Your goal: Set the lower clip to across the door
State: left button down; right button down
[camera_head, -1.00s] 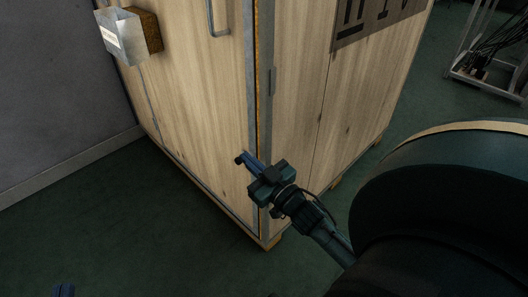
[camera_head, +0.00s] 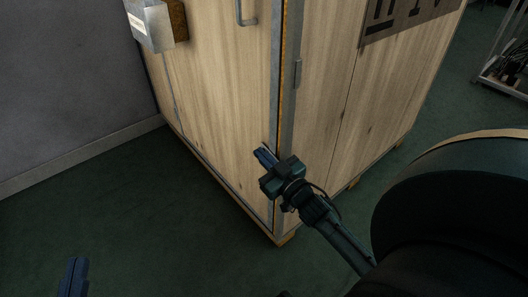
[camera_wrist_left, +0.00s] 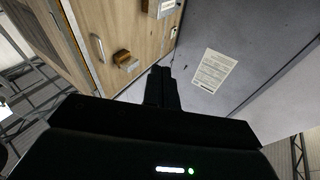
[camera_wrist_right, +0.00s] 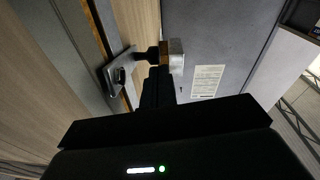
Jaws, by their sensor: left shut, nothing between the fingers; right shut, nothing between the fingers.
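The wooden dryer door (camera_head: 215,100) shows in the head view, its edge a metal strip along the cabinet's corner. My right gripper (camera_head: 264,156) is shut and empty in front of the low part of this edge. In the head view I cannot make out the lower clip. In the right wrist view a small metal clip plate (camera_wrist_right: 118,72) with a dark knob lies at the orange-edged door gap, just left of the right fingertips (camera_wrist_right: 159,74). I cannot tell its exact setting. My left gripper (camera_head: 74,272) is shut and empty over the floor at lower left.
A grey metal box (camera_head: 150,25) with a brown block behind it juts from the door's upper left. A door handle (camera_head: 243,12) is at the top. A grey wall (camera_head: 65,80) stands at left. The floor (camera_head: 130,220) in front is clear.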

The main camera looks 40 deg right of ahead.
pick_arm(q)
jog(key=shift+s+a+f+m+g+y+p, duration=0.15)
jog(key=shift+a+f+m+g+y+p, duration=0.3)
jog(key=shift+p, duration=0.8)
pick_arm(e)
jog(key=shift+w+f+g, duration=0.2)
jog(key=shift+w+g, duration=0.05)
jog(key=shift+g, duration=0.15)
pick_arm(q)
jog(key=shift+r, duration=0.2)
pick_arm(e)
jog(key=shift+r, duration=0.1)
